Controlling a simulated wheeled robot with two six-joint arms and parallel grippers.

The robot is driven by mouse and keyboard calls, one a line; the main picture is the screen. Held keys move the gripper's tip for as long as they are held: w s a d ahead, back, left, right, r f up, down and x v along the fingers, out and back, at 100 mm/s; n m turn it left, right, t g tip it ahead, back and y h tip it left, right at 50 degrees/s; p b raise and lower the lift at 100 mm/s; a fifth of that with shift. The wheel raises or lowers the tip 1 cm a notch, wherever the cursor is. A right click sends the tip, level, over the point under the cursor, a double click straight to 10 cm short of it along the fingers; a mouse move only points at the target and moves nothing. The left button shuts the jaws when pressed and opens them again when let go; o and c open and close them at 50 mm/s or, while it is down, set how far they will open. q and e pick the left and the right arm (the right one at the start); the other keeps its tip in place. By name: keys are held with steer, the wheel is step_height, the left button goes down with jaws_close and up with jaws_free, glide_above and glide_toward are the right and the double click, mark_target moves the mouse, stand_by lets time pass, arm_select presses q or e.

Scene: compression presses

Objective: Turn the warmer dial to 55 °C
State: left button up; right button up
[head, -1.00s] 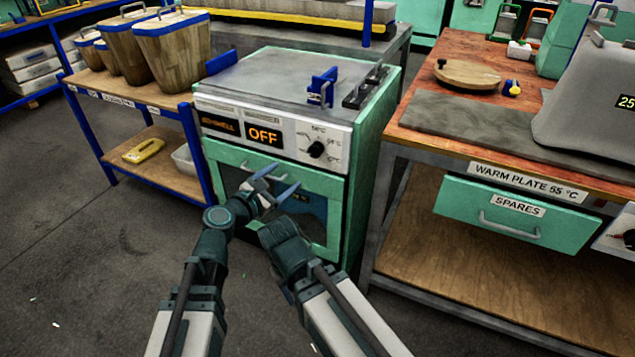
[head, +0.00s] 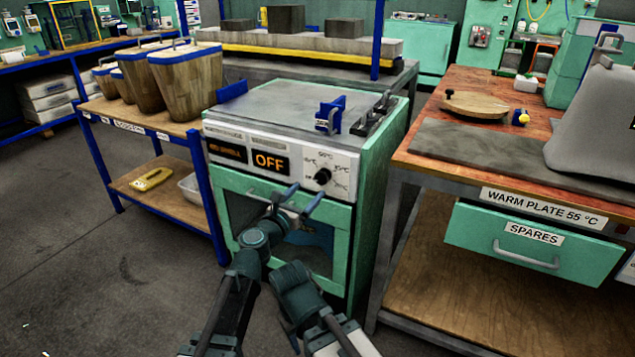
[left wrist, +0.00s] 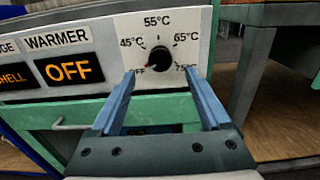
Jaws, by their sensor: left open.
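The warmer dial (head: 322,176) is a small black knob on the white front panel of the green warmer (head: 370,200). In the left wrist view the dial (left wrist: 158,58) has marks OFF, 45, 55, 65 and 75 °C around it, and its pointer is toward OFF. The display (left wrist: 68,69) reads OFF. My left gripper (head: 305,201) is open with blue fingers, in front of and just below the dial. In the left wrist view its fingers (left wrist: 164,92) stand on either side of the dial's lower part, apart from it. My right gripper (head: 290,292) is lower, its fingers hidden.
A workbench (head: 490,140) with a green SPARES drawer (head: 530,245) stands at the right. A blue-framed shelf (head: 150,180) with wooden bins stands at the left. A blue bracket (head: 328,117) and a clamp sit on the warmer's top.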

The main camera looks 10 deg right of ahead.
mark_target(320, 178)
arm_select(q)
steer(key=x, duration=0.6)
steer(key=shift+w+d, duration=0.25)
steer(key=shift+w, duration=0.1)
jaws_close()
